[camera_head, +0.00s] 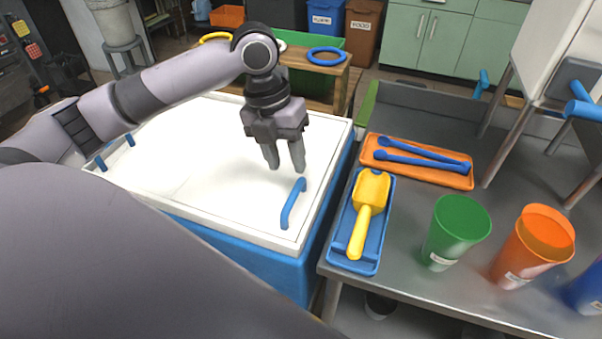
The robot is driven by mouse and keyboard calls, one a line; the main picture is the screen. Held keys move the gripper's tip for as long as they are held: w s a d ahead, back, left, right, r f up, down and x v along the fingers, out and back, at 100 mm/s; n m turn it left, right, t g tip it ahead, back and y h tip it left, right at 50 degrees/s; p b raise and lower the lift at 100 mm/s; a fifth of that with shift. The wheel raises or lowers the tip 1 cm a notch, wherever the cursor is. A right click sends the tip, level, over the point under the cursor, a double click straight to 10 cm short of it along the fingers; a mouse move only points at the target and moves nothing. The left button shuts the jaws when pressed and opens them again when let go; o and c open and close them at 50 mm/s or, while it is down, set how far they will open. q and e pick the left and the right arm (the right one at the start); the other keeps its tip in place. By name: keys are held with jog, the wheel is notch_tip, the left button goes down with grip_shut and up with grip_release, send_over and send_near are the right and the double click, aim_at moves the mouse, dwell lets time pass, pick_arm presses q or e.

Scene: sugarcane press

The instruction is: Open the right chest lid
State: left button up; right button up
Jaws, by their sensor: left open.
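A blue chest (285,272) with a white lid (180,165) stands in the middle left of the head view. The lid lies flat on the chest. A blue bar handle (292,204) stands up from the lid near its right edge. My left gripper (285,168) is above the lid, just behind and left of that handle. Its fingers point down, are apart and hold nothing. At the lid's left edge are small blue parts (129,139). My right gripper is not in view. A large grey link of mine covers the lower left and hides part of the chest.
A metal table (410,270) stands close on the right. It bears an orange tray (455,180) with blue tongs, a blue tray (343,262) with a yellow scoop (370,190), a green cup (455,232) and an orange cup (533,245). A wooden rack with rings (327,56) stands behind.

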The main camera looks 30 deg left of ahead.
aim_at(294, 191)
pick_arm(q)
jog(key=f, duration=0.3)
jog(key=d+f, duration=0.1)
jog(key=f, duration=0.2)
jog(key=shift+d+f, duration=0.15)
jog(key=shift+f, duration=0.05)
grip_shut()
